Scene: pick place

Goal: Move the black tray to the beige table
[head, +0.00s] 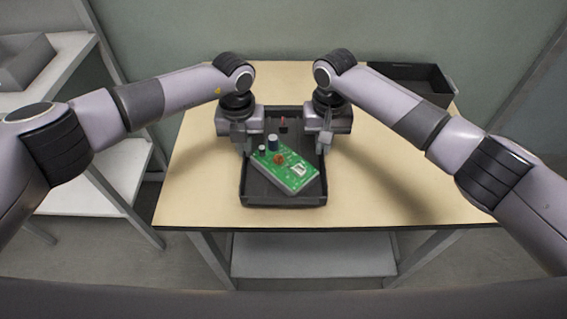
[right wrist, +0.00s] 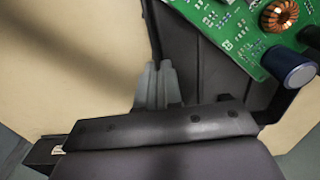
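The black tray (head: 284,200) is at the middle of the beige table (head: 375,190), near its front edge. I cannot tell whether it rests on the top or is just above it. A green circuit board (head: 290,171) lies tilted across it. My right gripper (head: 325,142) is at the tray's right wall; in the right wrist view its grey fingers (right wrist: 158,85) are close together on the wall of the tray (right wrist: 205,62). My left gripper (head: 241,142) is at the left wall, pointing down; its fingertips are too small to tell their gap.
Another dark open container (head: 425,92) stands at the table's back right corner. A white shelf unit (head: 95,185) stands at the left with a grey bin (head: 25,62) on top. The tabletop is clear on both sides of the tray. A wall is behind.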

